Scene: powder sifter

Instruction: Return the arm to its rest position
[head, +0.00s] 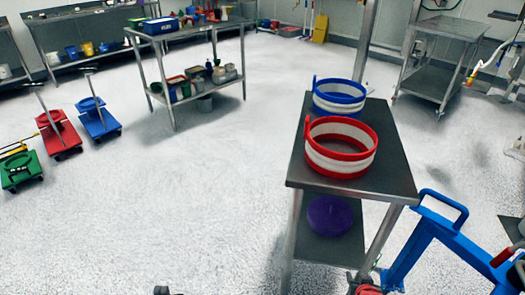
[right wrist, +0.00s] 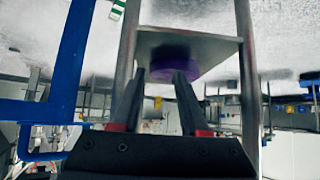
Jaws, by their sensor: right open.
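My right gripper (right wrist: 159,75) is open in the right wrist view, its two dark fingers apart with nothing between them. Beyond the fingertips is a purple round object (right wrist: 174,62) at a metal shelf; that view appears upside down. The head view shows red parts of the right gripper (head: 368,289) low beside the steel table's legs, mostly cut off. My left gripper (head: 167,291) shows only as small dark tips at the bottom edge of the head view; its jaw state is unclear.
A steel table (head: 400,178) bears a red-rimmed ring (head: 341,147) and a blue-rimmed ring (head: 339,97). The purple object (head: 329,215) lies on its lower shelf. A blue frame (head: 425,232) stands close at right.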

